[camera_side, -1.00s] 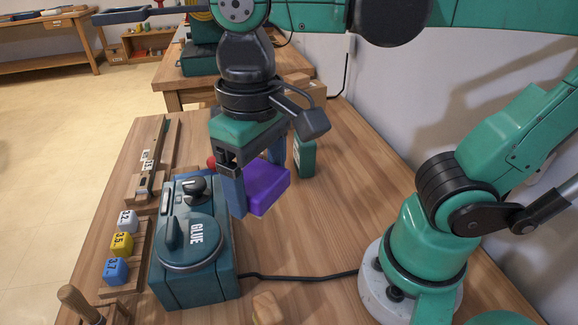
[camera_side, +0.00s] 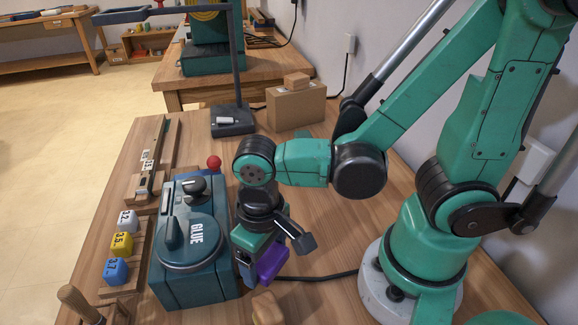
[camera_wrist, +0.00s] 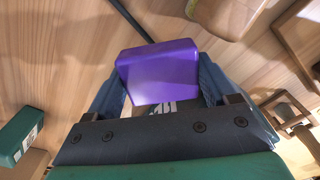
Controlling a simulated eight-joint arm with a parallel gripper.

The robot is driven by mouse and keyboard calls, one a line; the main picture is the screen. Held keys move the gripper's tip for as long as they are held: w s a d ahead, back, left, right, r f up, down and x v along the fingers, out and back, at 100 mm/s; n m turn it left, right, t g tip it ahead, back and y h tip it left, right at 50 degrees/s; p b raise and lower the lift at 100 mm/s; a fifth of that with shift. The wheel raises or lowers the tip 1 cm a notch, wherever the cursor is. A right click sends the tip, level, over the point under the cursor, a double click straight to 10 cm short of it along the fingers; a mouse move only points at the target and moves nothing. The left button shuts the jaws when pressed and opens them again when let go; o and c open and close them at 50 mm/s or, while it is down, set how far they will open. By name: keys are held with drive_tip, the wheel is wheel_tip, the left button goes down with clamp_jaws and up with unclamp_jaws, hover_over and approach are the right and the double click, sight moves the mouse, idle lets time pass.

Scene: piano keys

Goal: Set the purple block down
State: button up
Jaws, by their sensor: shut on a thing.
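The purple block (camera_side: 271,262) is held between the fingers of my gripper (camera_side: 249,268), to the right of the glue machine's front half in the side view. In the wrist view the purple block (camera_wrist: 158,72) sits between the two blue fingers of my gripper (camera_wrist: 158,92). The fingers touch its sides. The gripper body partly hides the block in the side view. I cannot tell whether its underside touches the table (camera_side: 318,240).
The teal glue machine (camera_side: 190,235) stands close to the left of my gripper. A small wooden piece (camera_side: 267,308) lies just in front. A black cable (camera_side: 325,277) runs to the right. Numbered cubes (camera_side: 122,243) sit on a rack at left. A cardboard box (camera_side: 296,106) stands behind.

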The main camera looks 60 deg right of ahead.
sight(267, 268)
drive_tip(key=shift+f, duration=1.7)
drive_tip(key=o, duration=1.1)
drive_tip(key=shift+o, duration=0.2)
drive_tip(key=shift+r, duration=0.1)
wheel_tip(267, 268, up, 12)
drive_tip(key=shift+f, duration=0.2)
drive_tip(key=w+d+r+t, duration=0.1)
drive_tip(key=w+d+t, duration=0.6)
drive_tip(key=d, duration=0.2)
drive_tip(key=shift+d, duration=0.35)
